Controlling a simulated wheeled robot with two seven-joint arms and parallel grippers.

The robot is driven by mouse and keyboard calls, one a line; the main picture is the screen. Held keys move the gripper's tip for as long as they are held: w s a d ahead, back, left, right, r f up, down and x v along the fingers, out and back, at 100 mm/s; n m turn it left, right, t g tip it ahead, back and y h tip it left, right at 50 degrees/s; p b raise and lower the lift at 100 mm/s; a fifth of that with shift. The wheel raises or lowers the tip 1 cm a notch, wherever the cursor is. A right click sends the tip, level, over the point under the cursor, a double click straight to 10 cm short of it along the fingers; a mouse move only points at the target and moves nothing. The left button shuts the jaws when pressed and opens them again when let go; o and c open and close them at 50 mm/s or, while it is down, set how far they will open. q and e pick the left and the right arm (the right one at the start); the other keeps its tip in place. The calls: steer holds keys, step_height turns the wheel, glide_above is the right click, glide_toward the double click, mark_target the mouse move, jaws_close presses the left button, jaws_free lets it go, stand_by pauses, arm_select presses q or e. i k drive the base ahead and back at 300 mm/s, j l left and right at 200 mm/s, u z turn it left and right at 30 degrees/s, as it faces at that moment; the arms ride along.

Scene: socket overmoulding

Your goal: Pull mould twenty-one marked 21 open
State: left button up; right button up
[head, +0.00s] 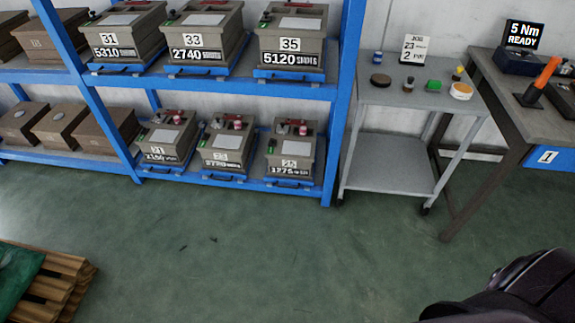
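The mould that appears to be 21 (167,137) is the leftmost of the grey boxes on the lower blue shelf. Its plate is small and partly blurred, with a number ending in 1 above what looks like 2150. It sits on a blue tray (163,172) with a dark handle at the front. It looks closed, with small red and green parts on top. A dark piece of my arm (515,297) shows at the bottom right. Neither gripper is in view.
Two similar moulds (225,143) (291,152) stand to its right; moulds 31, 33 and 35 (289,43) are above. A grey cart (383,165) with a job card (414,46) stands right of the rack, beside a bench (508,100). A wooden pallet (60,285) lies bottom left. The green floor between is clear.

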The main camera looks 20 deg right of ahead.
mark_target(168, 146)
steer(key=i+j+u, duration=0.1)
steer(key=i+j, duration=0.2)
steer(key=i, duration=0.15)
steer(key=i+j+u, duration=0.1)
steer(key=i+j, duration=0.2)
steer(key=i, duration=0.15)
